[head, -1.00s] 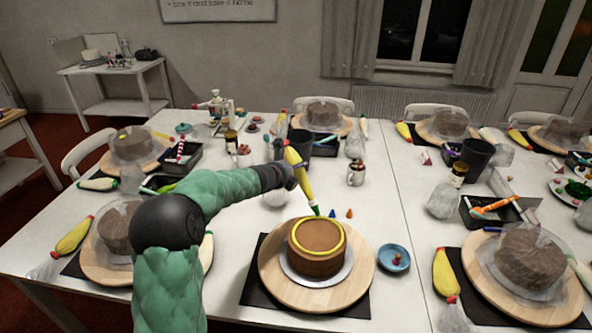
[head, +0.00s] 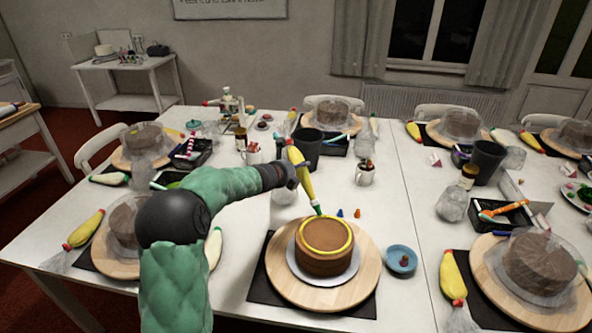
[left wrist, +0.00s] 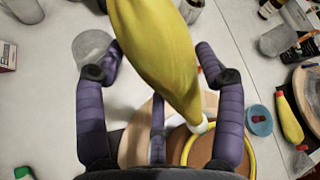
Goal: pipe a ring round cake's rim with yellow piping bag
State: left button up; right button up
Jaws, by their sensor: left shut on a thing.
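The unwrapped brown cake (head: 325,254) sits on a white board on a round wooden turntable (head: 285,280). A yellow ring (head: 327,249) runs round the rim of its top and looks closed in the head view. My left gripper (head: 297,172) is shut on the yellow piping bag (head: 303,178), which is tilted with its green tip down at the far left of the rim. I cannot tell whether the tip touches the ring. In the left wrist view the bag (left wrist: 160,50) hides part of the cake (left wrist: 198,150). My right gripper is not in view.
A blue dish (head: 401,260) stands right of the turntable, with small coloured cones (head: 340,213) behind the cake. Wrapped cakes (head: 538,262) on boards and other piping bags (head: 452,276) lie around the table. Bare tabletop shows between places.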

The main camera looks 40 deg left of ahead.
aim_at(298, 156)
pick_arm(q)
jog(key=shift+r, duration=0.15)
jog(key=shift+r+p, duration=2.35)
jog(key=shift+r, duration=0.1)
